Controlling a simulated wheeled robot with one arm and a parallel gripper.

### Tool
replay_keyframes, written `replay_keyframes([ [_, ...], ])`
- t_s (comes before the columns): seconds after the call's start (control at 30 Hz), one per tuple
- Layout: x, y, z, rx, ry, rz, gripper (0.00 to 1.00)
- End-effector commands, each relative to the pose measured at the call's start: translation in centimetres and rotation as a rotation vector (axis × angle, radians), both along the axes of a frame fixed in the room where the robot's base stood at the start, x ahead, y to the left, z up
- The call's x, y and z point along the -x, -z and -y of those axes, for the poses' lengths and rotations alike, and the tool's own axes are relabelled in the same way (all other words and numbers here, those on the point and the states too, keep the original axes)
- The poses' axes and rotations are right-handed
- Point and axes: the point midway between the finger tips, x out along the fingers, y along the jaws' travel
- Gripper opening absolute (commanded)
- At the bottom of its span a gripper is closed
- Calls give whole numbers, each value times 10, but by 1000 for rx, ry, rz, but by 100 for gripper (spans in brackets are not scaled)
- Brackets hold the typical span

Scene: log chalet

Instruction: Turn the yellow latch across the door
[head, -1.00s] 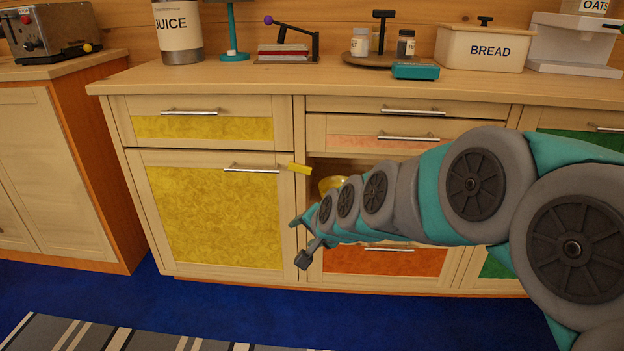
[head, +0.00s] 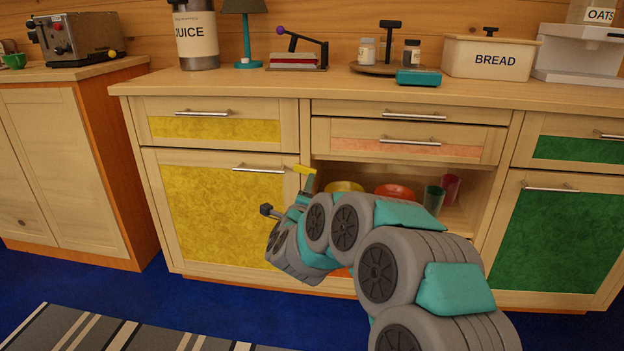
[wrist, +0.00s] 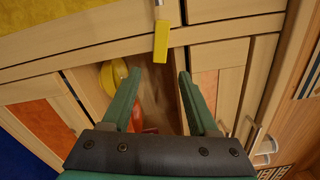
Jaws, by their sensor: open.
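The yellow latch (head: 304,170) is a small bar near the top right corner of the yellow-panelled door (head: 212,220). It lies nearly level, with its left end at the door's edge; I cannot tell how far it overlaps the door. In the wrist view the latch (wrist: 161,43) points toward the end of the door's handle (wrist: 158,9). My gripper (wrist: 159,74) is open and empty, its teal fingers spread, with the latch just beyond the gap between their tips. In the head view one teal finger (head: 309,183) shows just below the latch; my arm hides the rest.
Right of the door is an open shelf with a yellow bowl (head: 344,186), a red-orange bowl (head: 395,190) and cups (head: 434,199). Drawers with bar handles (head: 411,141) sit above. The counter (head: 330,87) holds several items. Blue floor and a striped rug (head: 125,335) lie in front.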

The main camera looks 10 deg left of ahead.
Motion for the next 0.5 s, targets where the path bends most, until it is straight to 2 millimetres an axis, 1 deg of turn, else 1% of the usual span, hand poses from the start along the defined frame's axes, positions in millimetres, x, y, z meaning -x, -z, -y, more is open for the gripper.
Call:
replay_keyframes([
  [0.17, -17, -1, 1, 2, 0, 1, 60],
  [0.5, -63, -1, 3, 3, 0, 0, 60],
])
